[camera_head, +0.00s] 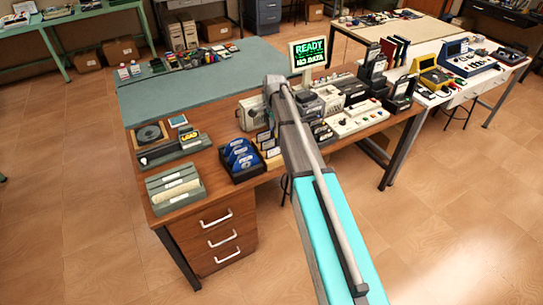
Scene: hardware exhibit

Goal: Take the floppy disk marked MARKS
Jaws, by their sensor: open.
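Several blue floppy disks (238,150) with pale labels stand in a dark tray (246,177) near the front of the brown desk. The writing on their labels is too small to read, so I cannot tell which one is marked MARKS. More labelled dark items (265,140) stand just right of that tray, partly beside my arm. My arm reaches up from the bottom over the desk, right of the disks. I do not make out my gripper; the far end of my arm hides what lies behind it.
A grey file tray (175,188) and a turntable-like device (150,134) stand left of the disks. A monitor (308,54) reads "READY" and "NO DATA". Electronics crowd the desk's right side. The green mat (185,95) is mostly bare in front, and floor is clear at left.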

